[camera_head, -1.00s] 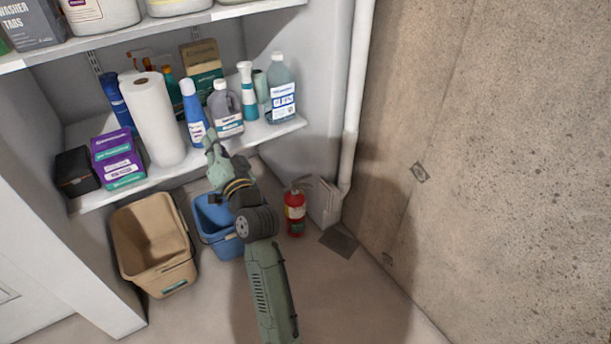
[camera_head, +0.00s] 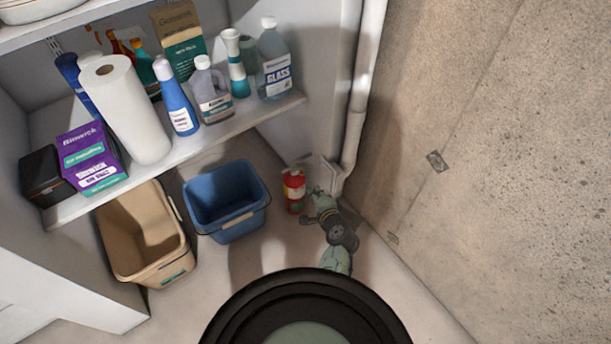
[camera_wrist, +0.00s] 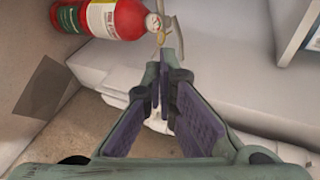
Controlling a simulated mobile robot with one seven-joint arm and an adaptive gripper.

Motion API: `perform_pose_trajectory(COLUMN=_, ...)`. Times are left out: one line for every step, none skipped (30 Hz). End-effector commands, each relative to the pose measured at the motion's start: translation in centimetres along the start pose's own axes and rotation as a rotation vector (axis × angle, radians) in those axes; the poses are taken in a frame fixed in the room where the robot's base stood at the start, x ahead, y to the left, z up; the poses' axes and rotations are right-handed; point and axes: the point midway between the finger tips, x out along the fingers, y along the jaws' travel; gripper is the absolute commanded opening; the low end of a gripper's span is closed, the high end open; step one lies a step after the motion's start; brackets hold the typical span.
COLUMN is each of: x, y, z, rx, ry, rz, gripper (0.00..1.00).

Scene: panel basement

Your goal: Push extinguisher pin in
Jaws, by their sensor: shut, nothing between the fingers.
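A small red fire extinguisher (camera_head: 294,194) with a pale label stands upright on the floor against the wall in the head view. In the wrist view the extinguisher (camera_wrist: 128,20) enters from the top, with its valve and pale metal handle at its right end. I cannot make out the pin for certain. My gripper (camera_head: 314,193) is low, just right of the extinguisher. In the wrist view my gripper (camera_wrist: 162,72) is shut and empty, its fingertips just below the handle. I cannot tell whether they touch it.
A blue bucket (camera_head: 228,222) stands left of the extinguisher, and a tan bin (camera_head: 148,268) further left. A shelf (camera_head: 250,117) with bottles and paper towel hangs above them. A white pipe (camera_head: 355,130) and a concrete wall (camera_head: 480,150) bound the right side.

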Motion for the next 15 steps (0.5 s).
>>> perform_pose_trajectory(x=1.2, y=-0.1, z=0.0, rx=-0.002, ry=-0.002, rz=0.000, gripper=0.00)
perform_pose_trajectory(x=1.9, y=-0.2, z=-0.1, rx=-0.002, ry=-0.001, rz=-0.001, gripper=0.00)
perform_pose_trajectory(x=2.8, y=-0.1, z=0.0, rx=-0.002, ry=-0.002, rz=0.000, gripper=0.00)
perform_pose_trajectory(x=3.4, y=-0.2, z=-0.1, rx=-0.003, ry=-0.001, rz=-0.001, gripper=0.00)
perform_pose_trajectory(x=4.1, y=-0.2, z=0.0, rx=-0.002, ry=-0.001, rz=0.000, gripper=0.00)
perform_pose_trajectory(x=5.0, y=-0.2, z=0.0, rx=-0.002, ry=-0.001, rz=-0.001, gripper=0.00)
perform_pose_trajectory(x=5.6, y=-0.1, z=0.0, rx=-0.002, ry=-0.002, rz=-0.001, gripper=0.00)
perform_pose_trajectory(x=6.2, y=-0.2, z=0.0, rx=-0.002, ry=-0.002, rz=-0.001, gripper=0.00)
perform_pose_trajectory(x=6.9, y=-0.2, z=0.0, rx=-0.002, ry=-0.001, rz=-0.001, gripper=0.00)
perform_pose_trajectory(x=7.4, y=-0.2, z=0.0, rx=-0.003, ry=-0.001, rz=-0.001, gripper=0.00)
perform_pose_trajectory(x=7.9, y=-0.1, z=0.0, rx=-0.003, ry=-0.001, rz=0.000, gripper=0.00)
perform_pose_trajectory(x=8.4, y=-0.2, z=0.0, rx=-0.004, ry=0.000, rz=-0.001, gripper=0.00)
perform_pose_trajectory(x=8.8, y=-0.1, z=0.0, rx=-0.003, ry=-0.001, rz=0.000, gripper=0.00)
perform_pose_trajectory(x=9.1, y=-0.1, z=0.0, rx=-0.003, ry=-0.001, rz=-0.001, gripper=0.00)
perform_pose_trajectory(x=9.5, y=-0.1, z=0.0, rx=-0.003, ry=-0.001, rz=-0.001, gripper=0.00)
